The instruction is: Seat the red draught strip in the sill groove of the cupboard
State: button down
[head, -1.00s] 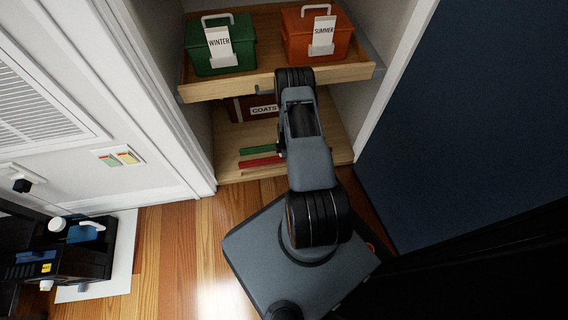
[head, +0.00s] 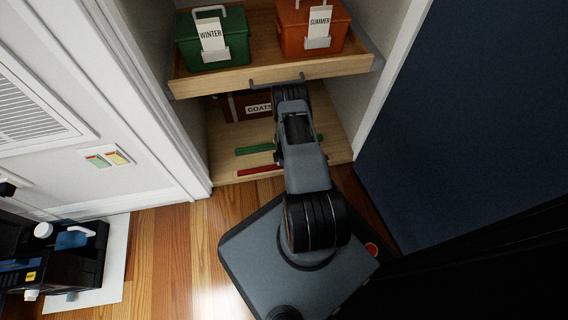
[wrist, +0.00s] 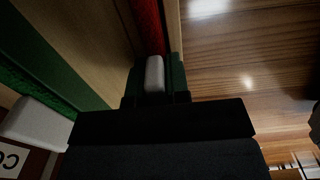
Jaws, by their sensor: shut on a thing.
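The red draught strip (head: 258,171) lies along the front edge of the cupboard floor (head: 228,165), left of my arm in the head view. My gripper (head: 279,160) is shut on it; my arm hides much of the jaws and the strip's right part. In the wrist view the red strip (wrist: 149,25) runs up from the jaws, beside the pale wooden front edge (wrist: 173,25). I cannot make out the sill groove, or whether the strip sits in it or just above it.
A green strip (head: 255,149) lies further back, roughly parallel. A brown COATS box (head: 236,108) stands behind it. Above is a wooden drawer (head: 230,81) with a handle, holding a green WINTER box (head: 236,50) and an orange SUMMER box (head: 338,40). White door frame is left.

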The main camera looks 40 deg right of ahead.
jog(key=c, duration=1.1)
grip_release()
jog(key=shift+f, duration=0.1)
notch_tip(320, 180, up, 8)
jog(key=p, duration=0.4)
jog(key=shift+f, duration=0.1)
